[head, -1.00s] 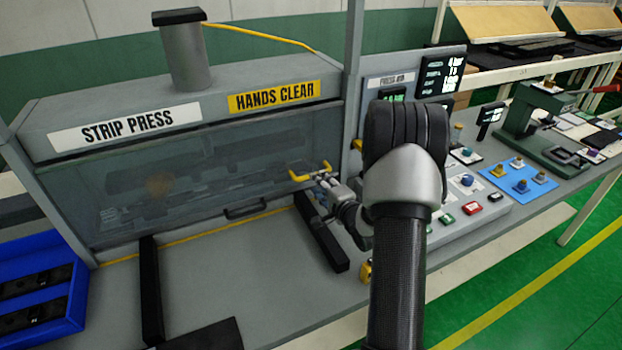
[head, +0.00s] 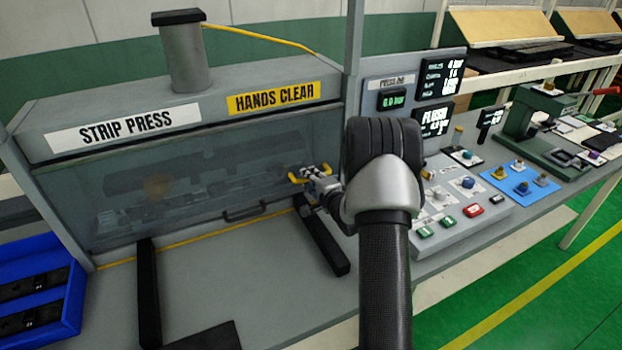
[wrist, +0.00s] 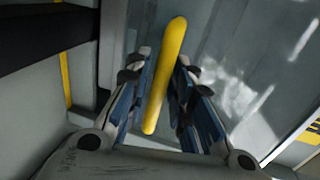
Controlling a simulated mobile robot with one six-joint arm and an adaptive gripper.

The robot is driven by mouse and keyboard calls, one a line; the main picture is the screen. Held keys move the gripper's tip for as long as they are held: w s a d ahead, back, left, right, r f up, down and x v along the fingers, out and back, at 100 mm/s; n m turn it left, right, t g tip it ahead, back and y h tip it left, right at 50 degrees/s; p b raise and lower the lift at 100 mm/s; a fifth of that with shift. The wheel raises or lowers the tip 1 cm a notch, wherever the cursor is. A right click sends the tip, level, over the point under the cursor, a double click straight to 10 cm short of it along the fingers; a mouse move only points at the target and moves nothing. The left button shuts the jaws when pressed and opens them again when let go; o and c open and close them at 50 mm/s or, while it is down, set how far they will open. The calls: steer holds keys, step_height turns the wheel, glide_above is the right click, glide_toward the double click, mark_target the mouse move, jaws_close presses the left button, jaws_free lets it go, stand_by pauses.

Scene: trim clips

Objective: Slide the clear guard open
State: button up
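The clear guard (head: 110,205) spans the front of the strip press, and dim machine parts show through it. Its yellow handle (head: 294,179) is at the guard's right end. My gripper (head: 312,174) is at this handle and partly hides it. In the wrist view the yellow bar (wrist: 165,78) runs between the two fingers of my gripper (wrist: 161,60). A narrow gap seems to show beside the bar, so the fingers look open around it, not clamped.
A black pull (head: 245,211) sits low at the guard's middle. Two black rails (head: 148,290) (head: 322,235) stand out on the bench. A blue bin (head: 70,320) is at the left. The button panel (head: 450,220) and displays (head: 435,90) are at the right.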

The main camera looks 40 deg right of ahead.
jaws_close()
stand_by(0.3)
step_height(320, 180, up, 19)
steer(key=p, duration=1.2)
steer(key=shift+o, duration=2)
jaws_free()
steer(key=shift+s, duration=0.1)
